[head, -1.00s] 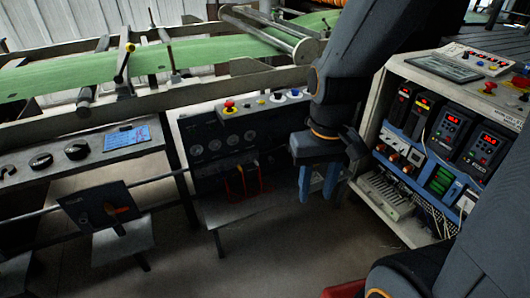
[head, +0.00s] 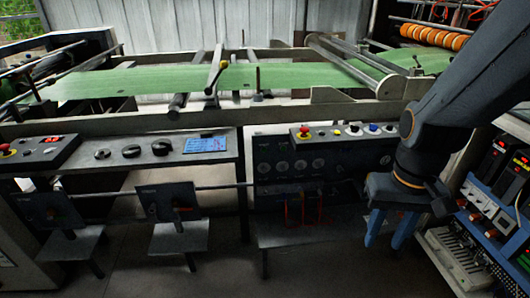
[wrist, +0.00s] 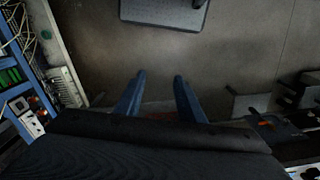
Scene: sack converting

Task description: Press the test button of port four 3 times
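I cannot pick out a port four or its test button; no port label is readable. A grey unit (head: 455,262) with a row of small openings sits low in the open cabinet at the right of the head view. It also shows at the left of the wrist view (wrist: 66,88). My gripper (head: 389,232) hangs just left of this cabinet, with its two blue fingers pointing down, apart and empty. In the wrist view the fingers (wrist: 159,77) are spread over bare floor and touch nothing.
The cabinet's blue rack (head: 480,222) holds red-lit modules and is cut by the right edge. A dark panel (head: 270,172) with round dials stands left of my gripper, under a strip with a red button (head: 304,132). Green web (head: 150,82) runs behind. Grey floor (head: 225,265) is open in front.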

